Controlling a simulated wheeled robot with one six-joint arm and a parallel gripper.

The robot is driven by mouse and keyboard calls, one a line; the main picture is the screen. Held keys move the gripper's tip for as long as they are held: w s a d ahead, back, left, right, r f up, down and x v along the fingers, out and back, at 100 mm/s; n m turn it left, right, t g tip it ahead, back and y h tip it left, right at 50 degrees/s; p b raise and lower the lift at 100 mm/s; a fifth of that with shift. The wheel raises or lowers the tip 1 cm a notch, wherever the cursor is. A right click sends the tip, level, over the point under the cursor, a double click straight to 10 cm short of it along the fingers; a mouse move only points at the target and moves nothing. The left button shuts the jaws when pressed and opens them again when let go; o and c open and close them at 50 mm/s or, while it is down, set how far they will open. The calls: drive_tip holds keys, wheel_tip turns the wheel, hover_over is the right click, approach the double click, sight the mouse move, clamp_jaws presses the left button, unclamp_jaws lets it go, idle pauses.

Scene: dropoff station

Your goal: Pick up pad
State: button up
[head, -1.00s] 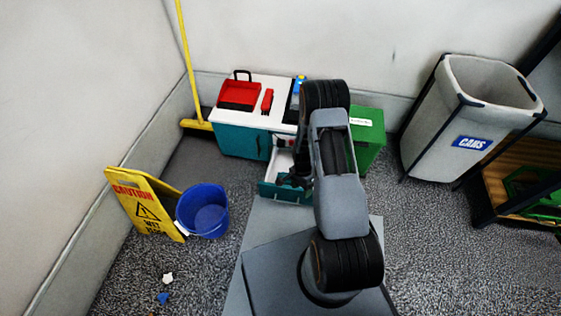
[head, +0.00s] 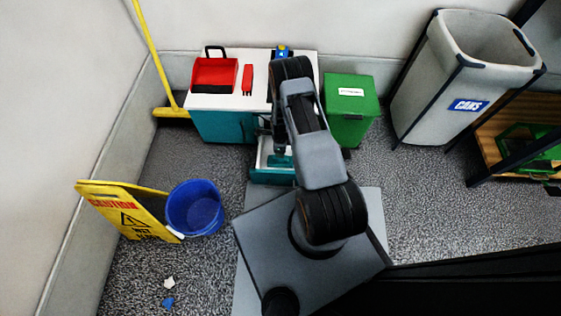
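An open drawer (head: 270,177) sticks out from the front of the white-topped teal cabinet (head: 225,124). A small teal shape (head: 281,161) shows inside its white interior; I cannot tell for sure whether it is the pad. My gripper (head: 281,149) points down at the back of the drawer, close above or beside that teal shape. My arm hides part of the drawer and cabinet front. The fingers are too small and dark to show whether they are open or shut, or whether they hold anything.
A red tray (head: 214,76) and a red item (head: 248,79) lie on the cabinet top. A green bin (head: 350,110) stands right of it. A blue bucket (head: 194,208) and yellow caution sign (head: 130,212) stand left. A grey cans bin (head: 430,100) is at right.

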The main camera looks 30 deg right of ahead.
wheel_tip(320, 180, down, 9)
drive_tip(key=b, duration=0.4)
drive_tip(key=shift+s, duration=0.1)
drive_tip(key=shift+c, duration=0.3)
drive_tip(key=c, duration=1)
drive_tip(key=shift+o, duration=0.2)
wheel_tip(320, 180, up, 10)
drive_tip(key=p, duration=0.4)
drive_tip(key=shift+p, duration=0.3)
